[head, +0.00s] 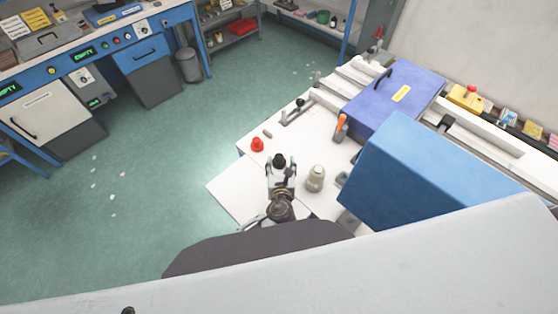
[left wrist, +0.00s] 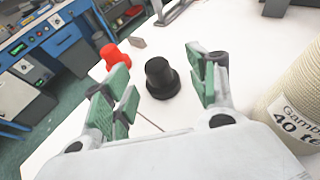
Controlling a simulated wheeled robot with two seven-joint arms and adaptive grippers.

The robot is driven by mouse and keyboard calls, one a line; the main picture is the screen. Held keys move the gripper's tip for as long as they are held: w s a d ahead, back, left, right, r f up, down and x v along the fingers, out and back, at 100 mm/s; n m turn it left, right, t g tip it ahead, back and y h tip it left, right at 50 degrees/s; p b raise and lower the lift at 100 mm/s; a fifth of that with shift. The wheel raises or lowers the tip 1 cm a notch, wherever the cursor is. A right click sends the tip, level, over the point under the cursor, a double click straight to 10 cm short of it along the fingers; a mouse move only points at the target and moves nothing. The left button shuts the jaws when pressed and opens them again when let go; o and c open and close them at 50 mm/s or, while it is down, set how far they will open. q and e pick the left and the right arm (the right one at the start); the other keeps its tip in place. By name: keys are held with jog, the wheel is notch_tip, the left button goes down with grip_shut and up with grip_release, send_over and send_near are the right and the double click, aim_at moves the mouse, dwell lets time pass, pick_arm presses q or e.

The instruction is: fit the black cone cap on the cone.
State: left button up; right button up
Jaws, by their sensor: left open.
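The black cone cap (head: 279,159) stands upright on the white table, and it also shows in the left wrist view (left wrist: 160,80). My left gripper (head: 281,172) is open, with its green-padded fingers (left wrist: 158,88) on either side of the cap in the wrist view. I see gaps between the cap and both fingers. The cream thread cone (head: 315,179) stands to the right of the gripper; in the wrist view its printed label (left wrist: 292,124) shows at the right edge and its top is cut off. My right gripper is not in view.
A red knob-like piece (head: 257,145) stands left of the cap, and it shows beside the left finger in the wrist view (left wrist: 110,55). A large blue machine housing (head: 420,175) rises right of the cone. The white table's left part (head: 232,190) is bare.

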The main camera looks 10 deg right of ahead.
aim_at(279, 158)
pick_arm(q)
jog(key=shift+w, duration=0.1)
jog(key=shift+a+b+x, duration=0.2)
jog(key=shift+b+x, duration=1)
jog(key=shift+b, duration=0.1)
jog(key=shift+b+x, duration=1.15)
jog(key=shift+x, duration=0.2)
jog(key=shift+c, duration=0.2)
jog(key=c, duration=0.9)
